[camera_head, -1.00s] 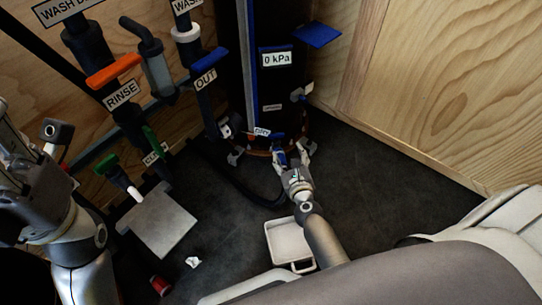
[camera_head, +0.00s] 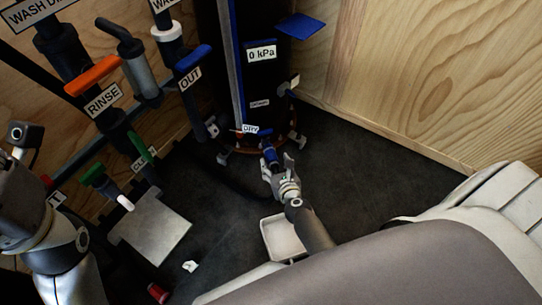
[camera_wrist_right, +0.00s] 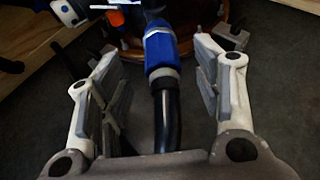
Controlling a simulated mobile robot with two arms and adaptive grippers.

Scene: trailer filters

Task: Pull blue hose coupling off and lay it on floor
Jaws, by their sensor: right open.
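The blue hose coupling (camera_head: 270,154) sits low on the front of the dark tank, by a small "DRY" label. In the right wrist view the coupling (camera_wrist_right: 160,50) has a pale collar and a black hose (camera_wrist_right: 168,118) running from it between my fingers. My right gripper (camera_head: 279,168) is just in front of the coupling. In the right wrist view my right gripper (camera_wrist_right: 158,85) is open, with a finger on each side of the hose and apart from it. My left arm shows at the left edge, but its fingertips cannot be made out.
The dark floor (camera_head: 350,165) is clear to the right of the tank (camera_head: 270,85). A white tray (camera_head: 281,238) lies below my right gripper. A grey plate (camera_head: 155,228), a white scrap (camera_head: 190,266) and a red item (camera_head: 158,292) are at the left. Labelled pipes and a wooden wall (camera_head: 420,80) stand around.

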